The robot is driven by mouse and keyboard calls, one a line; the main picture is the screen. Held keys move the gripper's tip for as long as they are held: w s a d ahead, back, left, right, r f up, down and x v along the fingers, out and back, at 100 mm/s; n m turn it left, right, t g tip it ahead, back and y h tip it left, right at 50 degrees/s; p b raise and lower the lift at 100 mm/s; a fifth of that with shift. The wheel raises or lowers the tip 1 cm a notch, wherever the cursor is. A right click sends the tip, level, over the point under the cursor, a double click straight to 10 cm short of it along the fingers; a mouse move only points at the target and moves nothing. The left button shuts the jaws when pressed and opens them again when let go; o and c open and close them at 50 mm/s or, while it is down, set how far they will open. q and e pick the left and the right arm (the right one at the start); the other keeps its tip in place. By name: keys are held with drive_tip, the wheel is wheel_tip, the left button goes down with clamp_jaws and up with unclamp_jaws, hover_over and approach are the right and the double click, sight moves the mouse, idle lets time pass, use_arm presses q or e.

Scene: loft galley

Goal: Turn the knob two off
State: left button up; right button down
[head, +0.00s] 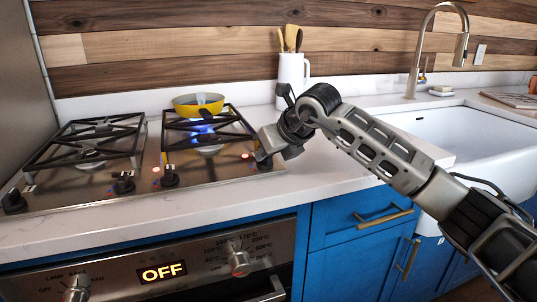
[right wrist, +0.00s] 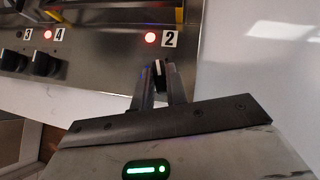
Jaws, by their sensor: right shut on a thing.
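Knob two (right wrist: 158,68) is a dark knob with a white mark, on the steel cooktop's front strip by the "2" label (right wrist: 168,39). A red light (right wrist: 150,38) glows beside the label. My right gripper (right wrist: 157,84) is shut on this knob, with one finger on each side. In the head view, my right gripper (head: 263,152) reaches the cooktop's right end from the right and hides most of the knob. My left gripper is out of view.
Other knobs (head: 124,184) line the cooktop front; the "4" label (right wrist: 60,34) has a lit red light too. The oven display (head: 162,271) reads OFF. A white utensil jug (head: 291,75) stands behind my arm, and a white sink (head: 470,135) lies right.

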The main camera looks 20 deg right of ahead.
drive_tip(key=shift+a+f+m+h+b, duration=0.1)
drive_tip(key=shift+a+m+h+b, duration=0.05)
drive_tip(key=shift+m+h+b, duration=0.75)
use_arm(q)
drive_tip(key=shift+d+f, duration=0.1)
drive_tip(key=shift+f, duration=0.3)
use_arm(e)
drive_tip(key=shift+m+t+h, duration=0.3)
drive_tip(key=shift+m+h, duration=0.1)
drive_tip(key=shift+m, duration=0.5)
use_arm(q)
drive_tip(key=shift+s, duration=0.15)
use_arm(e)
drive_tip(key=c, duration=1.4)
unclamp_jaws()
drive_tip(key=shift+s, duration=0.1)
drive_tip(key=shift+s+r, duration=0.2)
drive_tip(key=shift+r, duration=0.2)
use_arm(q)
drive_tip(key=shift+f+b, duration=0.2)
drive_tip(key=shift+b, duration=0.2)
use_arm(e)
drive_tip(key=v, duration=1.5)
